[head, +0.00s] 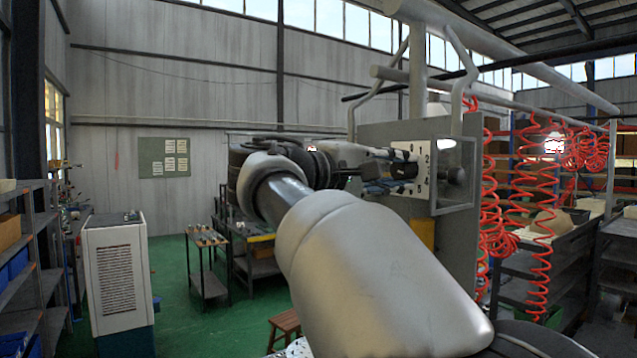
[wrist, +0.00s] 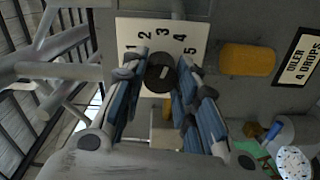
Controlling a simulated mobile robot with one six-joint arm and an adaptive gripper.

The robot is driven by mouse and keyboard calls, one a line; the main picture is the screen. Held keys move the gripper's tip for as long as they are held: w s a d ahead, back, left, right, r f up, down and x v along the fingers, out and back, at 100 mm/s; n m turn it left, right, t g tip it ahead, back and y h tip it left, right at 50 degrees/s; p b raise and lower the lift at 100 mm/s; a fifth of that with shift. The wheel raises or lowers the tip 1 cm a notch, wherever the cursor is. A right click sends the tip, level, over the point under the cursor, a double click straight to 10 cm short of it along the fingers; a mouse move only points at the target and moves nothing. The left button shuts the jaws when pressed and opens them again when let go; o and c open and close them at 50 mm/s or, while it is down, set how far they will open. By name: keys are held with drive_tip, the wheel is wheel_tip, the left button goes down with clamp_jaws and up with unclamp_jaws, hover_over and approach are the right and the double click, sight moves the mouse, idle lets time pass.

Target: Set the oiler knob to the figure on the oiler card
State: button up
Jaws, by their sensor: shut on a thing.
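The oiler knob (wrist: 158,80) is dark and round, with a small pale mark on its face. It sits at the lower middle of a white dial plate (wrist: 201,27) with figures 1 to 5 in an arc. My gripper (wrist: 162,71) is shut on the knob, with blue fingers on both sides. Which figure the knob points at is not clear. The oiler card (wrist: 299,61) is at the right of the wrist view and reads "OILER 4 DROPS". In the head view my gripper (head: 408,170) is at the dial plate (head: 424,152); its fingers partly hide the knob.
A yellow cylinder (wrist: 248,59) is on the panel between the dial and the card. In the head view, a clear-walled frame (head: 466,150) and a dark round part (head: 456,175) are just right of the dial. Red coiled hoses (head: 515,200) hang further right.

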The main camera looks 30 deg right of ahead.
drive_tip(key=shift+m+b, duration=0.6)
drive_tip(key=shift+m, duration=0.5)
drive_tip(key=o, duration=1.1)
drive_tip(key=shift+c, duration=0.2)
drive_tip(key=shift+a, duration=0.1)
drive_tip(key=s+a, duration=0.1)
drive_tip(key=a, duration=1)
drive_tip(key=shift+a, duration=0.4)
